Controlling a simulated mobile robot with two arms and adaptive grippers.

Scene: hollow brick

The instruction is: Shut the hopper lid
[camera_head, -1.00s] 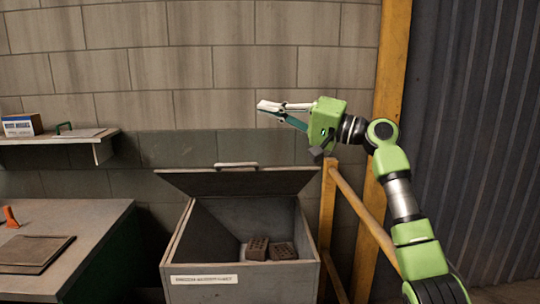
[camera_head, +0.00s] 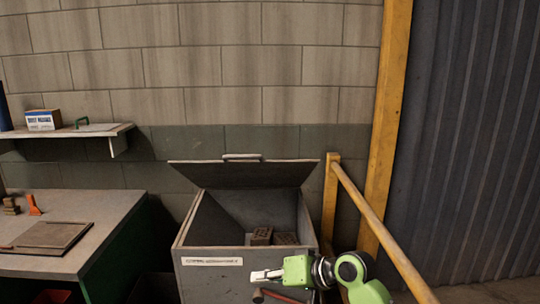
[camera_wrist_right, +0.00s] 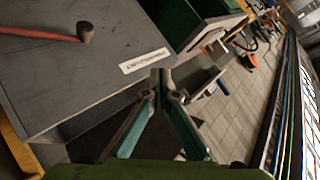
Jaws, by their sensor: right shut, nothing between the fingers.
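The grey hopper (camera_head: 206,260) stands against the wall with its dark lid (camera_head: 240,174) open, tilted up at the back. A pale handle (camera_head: 242,157) runs along the lid's top edge. My right gripper (camera_head: 256,276) is low in front of the hopper, well below the lid, fingers pointing left. It is shut and empty. In the right wrist view its fingertips (camera_wrist_right: 160,76) meet near the white label (camera_wrist_right: 145,60) on the hopper front (camera_wrist_right: 90,70); I cannot tell whether they touch. My left gripper is not in view.
Hollow bricks (camera_head: 261,236) lie inside the hopper. A red rod with a dark knob (camera_wrist_right: 86,32) shows at the hopper front. A yellow rail (camera_head: 375,222) stands close on the right. A workbench (camera_head: 100,208) and a wall shelf (camera_head: 75,130) are on the left.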

